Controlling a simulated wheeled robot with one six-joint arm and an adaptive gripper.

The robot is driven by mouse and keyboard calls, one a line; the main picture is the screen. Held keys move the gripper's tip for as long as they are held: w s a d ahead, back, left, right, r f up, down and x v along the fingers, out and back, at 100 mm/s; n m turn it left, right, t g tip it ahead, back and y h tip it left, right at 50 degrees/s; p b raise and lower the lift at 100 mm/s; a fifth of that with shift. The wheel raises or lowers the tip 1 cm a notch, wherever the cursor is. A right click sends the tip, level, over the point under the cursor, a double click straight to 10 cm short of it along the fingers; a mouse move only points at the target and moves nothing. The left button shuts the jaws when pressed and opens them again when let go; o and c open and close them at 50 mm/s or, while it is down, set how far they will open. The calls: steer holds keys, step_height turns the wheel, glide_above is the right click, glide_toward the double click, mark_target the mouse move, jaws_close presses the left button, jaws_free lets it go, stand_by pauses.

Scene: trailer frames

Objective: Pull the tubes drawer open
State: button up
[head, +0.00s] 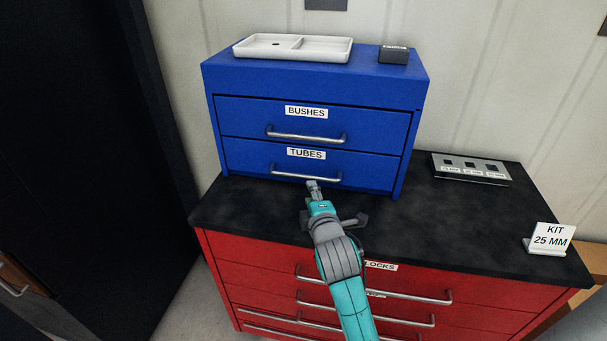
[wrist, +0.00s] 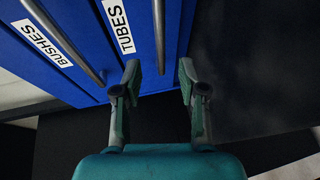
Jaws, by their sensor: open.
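The tubes drawer (head: 250,160) is the lower drawer of the blue cabinet and looks shut. Its label "TUBES" (head: 306,153) sits above a silver bar handle (head: 290,174). In the head view my gripper (head: 313,186) is just below and in front of the handle's right part. In the wrist view my gripper (wrist: 158,70) is open, with one finger on each side of the line of the tubes handle (wrist: 160,35). The handle's end shows between the fingertips. I cannot tell how deep the handle lies between them. Nothing is held.
The bushes drawer (head: 240,114) above is shut; its handle (wrist: 65,40) runs left of my fingers in the wrist view. A divided tray (head: 255,58) and a dark block (head: 393,55) sit on the cabinet. The black worktop (head: 440,225) is clear in front; a slotted plate (head: 470,168) lies right.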

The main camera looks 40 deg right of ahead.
mark_target(305, 178)
steer(key=x, duration=1)
steer(key=shift+w+f, duration=0.1)
steer(key=shift+c, duration=0.2)
jaws_close()
